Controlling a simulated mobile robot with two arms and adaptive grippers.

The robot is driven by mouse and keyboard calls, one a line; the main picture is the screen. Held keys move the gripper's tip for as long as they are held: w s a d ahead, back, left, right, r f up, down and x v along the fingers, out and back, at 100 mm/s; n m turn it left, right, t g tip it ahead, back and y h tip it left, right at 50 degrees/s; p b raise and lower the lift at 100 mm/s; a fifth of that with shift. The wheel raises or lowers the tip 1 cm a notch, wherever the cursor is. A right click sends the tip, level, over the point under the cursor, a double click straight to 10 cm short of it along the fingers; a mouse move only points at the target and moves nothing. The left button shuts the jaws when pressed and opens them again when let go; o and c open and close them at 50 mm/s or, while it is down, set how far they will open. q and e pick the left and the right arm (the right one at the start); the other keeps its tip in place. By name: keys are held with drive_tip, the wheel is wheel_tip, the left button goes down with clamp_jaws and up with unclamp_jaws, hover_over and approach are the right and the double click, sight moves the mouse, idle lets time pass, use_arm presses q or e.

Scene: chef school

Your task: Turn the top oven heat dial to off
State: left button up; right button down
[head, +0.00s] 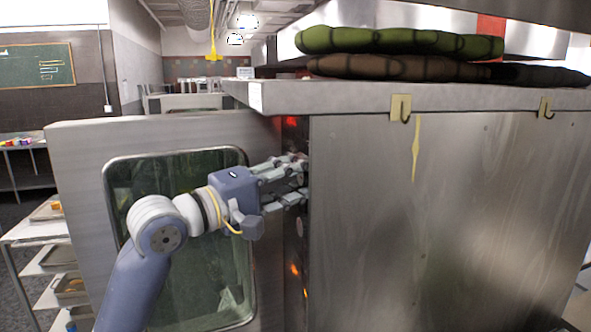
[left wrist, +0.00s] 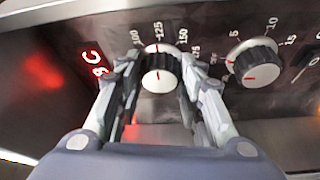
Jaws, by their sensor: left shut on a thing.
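The top oven heat dial (left wrist: 161,70) is a black knob with a pale face and red marks, ringed by numbers such as 100, 125 and 150. In the left wrist view it sits between the two fingers of my left gripper (left wrist: 163,85), which is shut on it from both sides. In the head view my left gripper (head: 302,178) reaches the narrow control panel (head: 291,245) at the oven's front edge, below a red glow. The fingers and the edge-on angle mostly hide the dial there. My right gripper is not in view.
A second dial (left wrist: 257,62), numbered 5, 10, 15, sits beside the heat dial, with a switch (left wrist: 306,66) farther right. A red display (left wrist: 93,63) is on the left. The oven door (head: 80,180) stands open behind my left arm. Oven mitts (head: 400,42) lie on top.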

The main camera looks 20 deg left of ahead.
use_arm(q)
drive_tip(key=shift+w+a+r+n+g, duration=0.15)
drive_tip(key=shift+n+g, duration=1)
drive_tip(key=shift+n, duration=1.2)
drive_tip(key=shift+w+d+r+n+g, duration=0.15)
drive_tip(key=shift+n+g, duration=1.05)
drive_tip(key=shift+n, duration=1.2)
drive_tip(key=shift+a+r+n+g, duration=0.2)
drive_tip(key=shift+n+g, duration=0.95)
drive_tip(key=shift+n, duration=1.2)
drive_tip(key=o, duration=1.1)
drive_tip(key=shift+d, duration=0.1)
drive_tip(key=shift+c, duration=0.2)
